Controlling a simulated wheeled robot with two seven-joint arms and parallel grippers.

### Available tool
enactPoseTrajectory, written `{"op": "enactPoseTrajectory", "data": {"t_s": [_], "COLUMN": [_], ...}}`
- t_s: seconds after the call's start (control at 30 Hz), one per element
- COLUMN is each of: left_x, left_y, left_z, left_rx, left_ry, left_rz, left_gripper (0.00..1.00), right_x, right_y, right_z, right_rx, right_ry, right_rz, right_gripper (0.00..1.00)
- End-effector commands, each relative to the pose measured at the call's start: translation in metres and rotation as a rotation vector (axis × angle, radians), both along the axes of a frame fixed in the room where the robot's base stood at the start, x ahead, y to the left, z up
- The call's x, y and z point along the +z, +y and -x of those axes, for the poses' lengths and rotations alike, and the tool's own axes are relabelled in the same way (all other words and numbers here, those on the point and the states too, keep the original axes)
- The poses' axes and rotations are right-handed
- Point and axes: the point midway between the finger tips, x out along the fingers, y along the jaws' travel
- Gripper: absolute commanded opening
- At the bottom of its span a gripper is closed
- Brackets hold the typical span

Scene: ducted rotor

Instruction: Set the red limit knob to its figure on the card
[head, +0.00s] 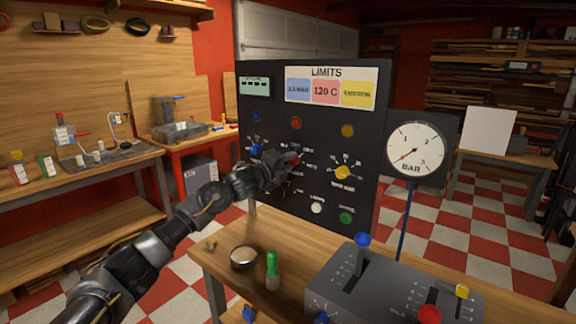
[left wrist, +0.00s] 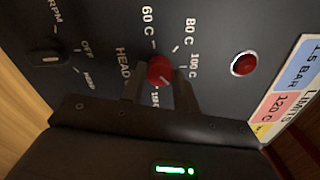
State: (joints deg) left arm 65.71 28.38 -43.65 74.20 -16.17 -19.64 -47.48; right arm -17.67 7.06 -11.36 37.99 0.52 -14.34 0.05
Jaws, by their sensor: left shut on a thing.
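The red limit knob (head: 293,158) is on the black panel, mostly behind my left gripper (head: 283,167) in the head view. In the left wrist view the red knob (left wrist: 160,68) sits between the two fingers of my left gripper (left wrist: 160,85), which is shut on it. Marks for 60 C, 80 C and 100 C stand around it; another mark is partly hidden by the gripper. I cannot tell which mark the knob points at. The limits card (head: 331,73) has a red field reading 120 C (head: 325,92). My right gripper is not in view.
A blue knob (head: 256,149) and a yellow knob (head: 342,172) flank the red one. A red lamp (head: 296,123) is above it. A pressure gauge (head: 414,150) stands at right. A grey lever box (head: 395,285) and a green-topped item (head: 272,268) are on the bench.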

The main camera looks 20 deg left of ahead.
Motion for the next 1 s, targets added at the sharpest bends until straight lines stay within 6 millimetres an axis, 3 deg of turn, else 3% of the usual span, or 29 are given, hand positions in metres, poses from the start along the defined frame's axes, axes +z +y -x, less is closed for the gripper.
{"op": "enactPoseTrajectory", "data": {"t_s": [0.37, 0.4, 0.53, 0.83, 1.0], "left_x": [-0.001, -0.001, -0.001, 0.0, -0.001], "left_y": [0.0, 0.0, 0.0, 0.001, 0.006], "left_z": [0.0, 0.0, 0.0, 0.001, 0.014], "left_rx": [0.0, 0.0, -0.001, 0.0, 0.0], "left_ry": [0.001, 0.001, 0.0, -0.001, -0.002], "left_rz": [-0.005, -0.004, -0.003, -0.003, -0.002], "left_gripper": [0.07, 0.34, 0.51, 0.52, 0.52], "right_x": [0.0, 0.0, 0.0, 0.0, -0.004], "right_y": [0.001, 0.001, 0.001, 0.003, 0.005], "right_z": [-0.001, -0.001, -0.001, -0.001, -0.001], "right_rx": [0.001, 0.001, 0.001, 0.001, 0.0], "right_ry": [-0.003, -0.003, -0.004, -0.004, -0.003], "right_rz": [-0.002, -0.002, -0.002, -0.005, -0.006], "right_gripper": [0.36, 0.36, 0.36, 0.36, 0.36]}}
